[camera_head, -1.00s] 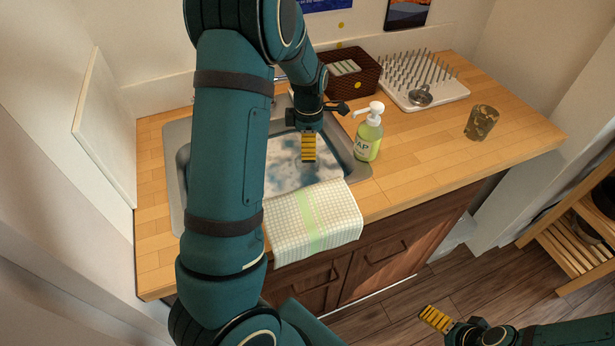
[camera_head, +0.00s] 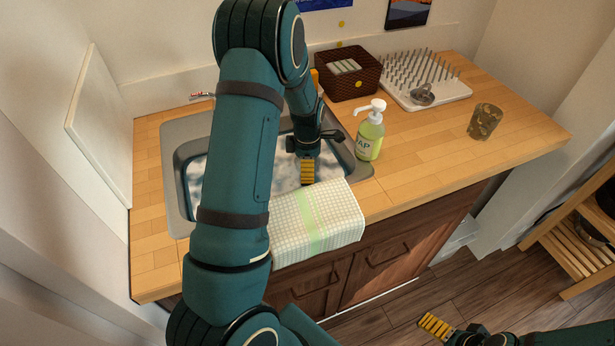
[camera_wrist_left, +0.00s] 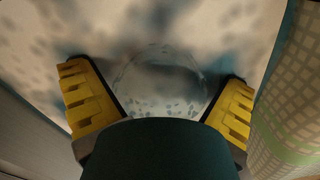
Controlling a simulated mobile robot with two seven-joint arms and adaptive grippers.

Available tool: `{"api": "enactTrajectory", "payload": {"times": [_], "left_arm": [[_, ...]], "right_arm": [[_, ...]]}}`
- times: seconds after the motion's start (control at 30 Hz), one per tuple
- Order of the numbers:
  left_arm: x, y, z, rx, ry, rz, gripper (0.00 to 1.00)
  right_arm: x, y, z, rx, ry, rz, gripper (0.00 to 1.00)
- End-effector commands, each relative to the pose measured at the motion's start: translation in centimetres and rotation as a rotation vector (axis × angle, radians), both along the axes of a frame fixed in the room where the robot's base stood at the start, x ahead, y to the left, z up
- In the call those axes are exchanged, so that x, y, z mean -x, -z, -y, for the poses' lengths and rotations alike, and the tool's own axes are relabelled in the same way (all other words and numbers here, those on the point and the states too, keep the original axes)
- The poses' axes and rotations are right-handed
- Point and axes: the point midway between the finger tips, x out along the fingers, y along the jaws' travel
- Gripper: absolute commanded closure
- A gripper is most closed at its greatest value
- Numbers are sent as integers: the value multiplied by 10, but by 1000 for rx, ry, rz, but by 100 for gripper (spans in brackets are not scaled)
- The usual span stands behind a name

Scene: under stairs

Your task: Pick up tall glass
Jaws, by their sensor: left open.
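A clear, round-rimmed glass (camera_wrist_left: 160,80) shows faintly in the left wrist view, in the suds of the sink (camera_head: 176,190). It lies between the two yellow fingers of my open left gripper (camera_wrist_left: 160,108), with a gap on each side. My own gripper body hides its near part. In the head view my left gripper (camera_head: 307,172) points down into the sink near its front right, and the glass cannot be made out there. My right gripper (camera_head: 436,326) is low at the bottom right, away from the counter; only one yellow pad shows clearly.
A checked towel (camera_head: 315,220) hangs over the sink's front edge. A soap bottle (camera_head: 370,133) stands right of the sink. The right front counter is clear.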

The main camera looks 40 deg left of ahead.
Motion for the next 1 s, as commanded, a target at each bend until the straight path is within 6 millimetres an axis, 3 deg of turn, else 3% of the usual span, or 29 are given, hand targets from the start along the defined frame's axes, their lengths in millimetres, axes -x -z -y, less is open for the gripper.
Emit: {"api": "enactTrajectory", "payload": {"times": [0.07, 0.23, 0.3, 0.77, 1.0], "left_arm": [[0, -1, 0, -1, 0, 1, 0], [0, -1, 0, 0, 0, 0, 56], [0, -1, 0, 0, 0, 0, 67], [0, -3, 0, 0, 0, 0, 70], [-1, -41, 0, -1, 0, 6, 70]], "right_arm": [[0, 0, 0, 0, 0, 0, 0], [0, 0, 0, 0, 0, 0, 0], [0, 0, 0, 0, 0, 0, 0], [0, -1, 0, 0, 0, 0, 0], [-2, -10, 0, 1, 4, 5, 0]]}}
